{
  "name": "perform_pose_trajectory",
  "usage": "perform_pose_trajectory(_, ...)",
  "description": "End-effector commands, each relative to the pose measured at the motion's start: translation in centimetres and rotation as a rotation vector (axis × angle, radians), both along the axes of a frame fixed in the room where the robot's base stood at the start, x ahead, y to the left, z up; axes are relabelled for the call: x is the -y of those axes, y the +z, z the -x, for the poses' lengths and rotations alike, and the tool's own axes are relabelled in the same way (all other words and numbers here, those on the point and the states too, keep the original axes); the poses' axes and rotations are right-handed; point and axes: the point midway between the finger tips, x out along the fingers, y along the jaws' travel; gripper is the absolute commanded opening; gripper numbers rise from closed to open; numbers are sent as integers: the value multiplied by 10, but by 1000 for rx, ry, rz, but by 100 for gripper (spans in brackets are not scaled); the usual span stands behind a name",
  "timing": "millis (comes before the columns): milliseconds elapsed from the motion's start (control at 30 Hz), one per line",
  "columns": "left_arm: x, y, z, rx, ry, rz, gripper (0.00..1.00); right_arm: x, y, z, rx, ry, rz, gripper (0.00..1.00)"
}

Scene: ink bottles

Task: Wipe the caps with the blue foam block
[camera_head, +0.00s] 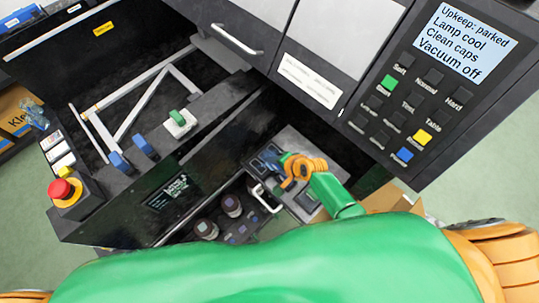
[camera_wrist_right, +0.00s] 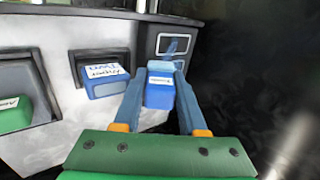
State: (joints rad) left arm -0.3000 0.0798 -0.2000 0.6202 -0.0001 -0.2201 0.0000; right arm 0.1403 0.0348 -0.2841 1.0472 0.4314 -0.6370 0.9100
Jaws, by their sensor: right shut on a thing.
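In the wrist view, my right gripper (camera_wrist_right: 160,72) is shut on a small blue block (camera_wrist_right: 159,96) with a white label, held between its two blue-grey fingers. In the head view, my right gripper (camera_head: 272,164) reaches into the recess below the control panel, and the block is too small there to tell apart from the fingers. A larger blue labelled block (camera_wrist_right: 104,82) sits in a slot left of the gripper in the wrist view. I cannot tell which parts are the caps. My left gripper is out of view.
Dark-topped bottles (camera_head: 231,206) stand in the lower bay beside a pale handle (camera_head: 264,198). The control panel (camera_head: 430,90) overhangs on the right. A red stop button (camera_head: 62,189) is at left. A green block (camera_wrist_right: 14,114) sits left in the wrist view.

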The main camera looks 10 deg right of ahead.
Motion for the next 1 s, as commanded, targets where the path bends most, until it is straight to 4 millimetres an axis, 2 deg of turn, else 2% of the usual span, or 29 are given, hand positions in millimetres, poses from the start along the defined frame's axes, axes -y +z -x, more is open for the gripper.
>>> perform_pose_trajectory(167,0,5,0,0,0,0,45,5,0,7,0,0,0,0)
perform_pose_trajectory(400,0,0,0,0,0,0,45,18,0,-3,-1,0,3,0)
perform_pose_trajectory(633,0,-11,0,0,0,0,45,2,0,-24,1,1,0,0)
perform_pose_trajectory(833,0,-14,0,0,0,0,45,-4,2,-32,0,1,0,0)
perform_pose_trajectory(1000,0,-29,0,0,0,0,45,-16,-1,-48,3,1,-1,0)
